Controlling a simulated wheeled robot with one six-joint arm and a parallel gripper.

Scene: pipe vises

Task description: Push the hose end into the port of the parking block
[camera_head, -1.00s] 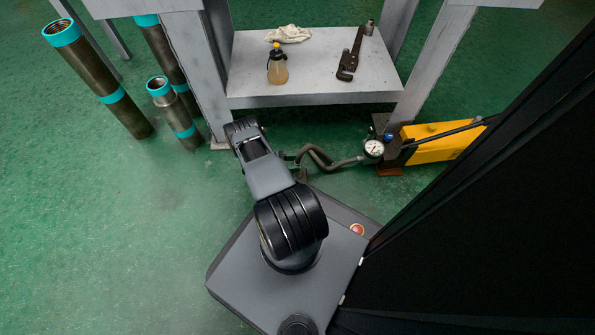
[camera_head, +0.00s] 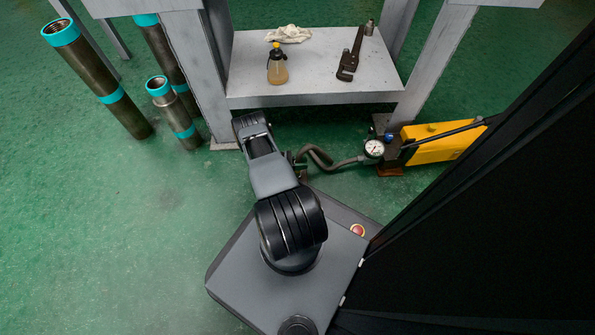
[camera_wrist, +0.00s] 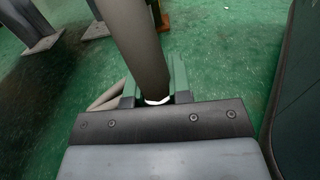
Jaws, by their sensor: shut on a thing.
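The grey-brown hose (camera_head: 325,158) runs from the gauge on the yellow pump leftward in a bend to beside my arm. In the wrist view a thick grey-brown length, apparently the hose (camera_wrist: 138,45), comes down from the top to my gripper (camera_wrist: 155,88). The green jaws are shut on it, with a white ring at its lower end. A thinner pale loop shows just left of the jaws. In the head view my arm hides most of the gripper. I cannot make out the parking block or its port for certain.
The yellow pump (camera_head: 440,142) with its gauge (camera_head: 374,149) stands at the right. A grey bench shelf (camera_head: 310,87) holds a bottle (camera_head: 277,66), a wrench (camera_head: 350,58) and a rag (camera_head: 289,34). Pipes (camera_head: 95,80) stand at the left. The green floor at lower left is clear.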

